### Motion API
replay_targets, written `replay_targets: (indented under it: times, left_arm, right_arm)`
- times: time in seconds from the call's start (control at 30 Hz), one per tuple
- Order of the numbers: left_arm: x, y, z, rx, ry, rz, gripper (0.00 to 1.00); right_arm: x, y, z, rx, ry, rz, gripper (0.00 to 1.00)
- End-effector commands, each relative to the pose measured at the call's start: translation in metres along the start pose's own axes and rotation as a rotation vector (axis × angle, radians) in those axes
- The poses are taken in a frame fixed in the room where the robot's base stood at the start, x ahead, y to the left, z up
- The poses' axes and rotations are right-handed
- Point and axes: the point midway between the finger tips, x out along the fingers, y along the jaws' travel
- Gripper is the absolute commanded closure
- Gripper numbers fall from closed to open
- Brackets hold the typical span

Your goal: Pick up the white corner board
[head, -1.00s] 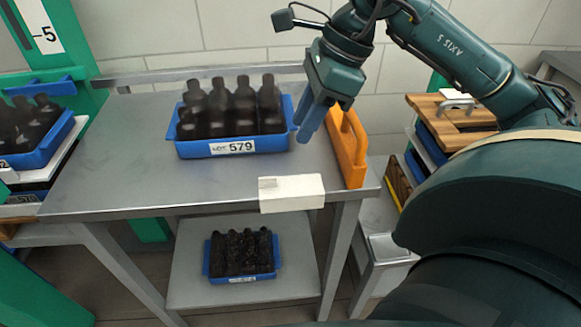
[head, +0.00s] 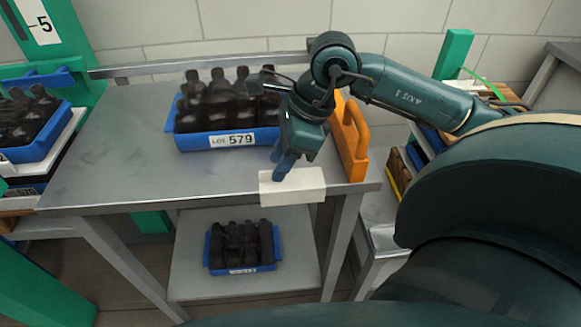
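The white corner board (head: 308,188) lies at the front edge of the steel table (head: 110,150), with one face hanging down over the edge. My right gripper (head: 282,170) points down with its blue fingertips just above or at the left part of the board. It hides a little of the board's back edge. I cannot tell whether the fingers touch the board or how far apart they are. My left gripper is not in view.
A blue crate of dark bottles (head: 190,143) labelled LOT 579 stands behind the gripper. An orange handled piece (head: 357,160) stands just right of the board. Another bottle crate (head: 240,268) sits on the lower shelf. The table's left side is clear.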

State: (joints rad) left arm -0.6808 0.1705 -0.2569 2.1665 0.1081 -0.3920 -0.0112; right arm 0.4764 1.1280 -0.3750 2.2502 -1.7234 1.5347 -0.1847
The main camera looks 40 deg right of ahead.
Motion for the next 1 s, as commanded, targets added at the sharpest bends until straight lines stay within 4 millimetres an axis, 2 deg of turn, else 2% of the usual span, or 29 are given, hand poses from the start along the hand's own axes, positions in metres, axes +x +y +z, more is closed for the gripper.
replay_targets:
  times: [0.17, 0.43, 0.8, 1.0]
  left_arm:
    - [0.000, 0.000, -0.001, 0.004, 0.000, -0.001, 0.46]
    - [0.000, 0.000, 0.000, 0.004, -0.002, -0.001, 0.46]
    - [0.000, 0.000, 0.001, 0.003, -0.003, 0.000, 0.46]
    - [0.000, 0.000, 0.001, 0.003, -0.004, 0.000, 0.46]
  right_arm:
    - [0.019, 0.000, 0.000, 0.001, 0.000, 0.001, 0.69]
    - [0.021, -0.001, 0.000, 0.000, 0.000, -0.002, 0.70]
    - [0.021, -0.001, 0.000, 0.000, 0.000, -0.002, 1.00]
    - [0.021, -0.001, 0.000, 0.000, 0.000, -0.002, 1.00]
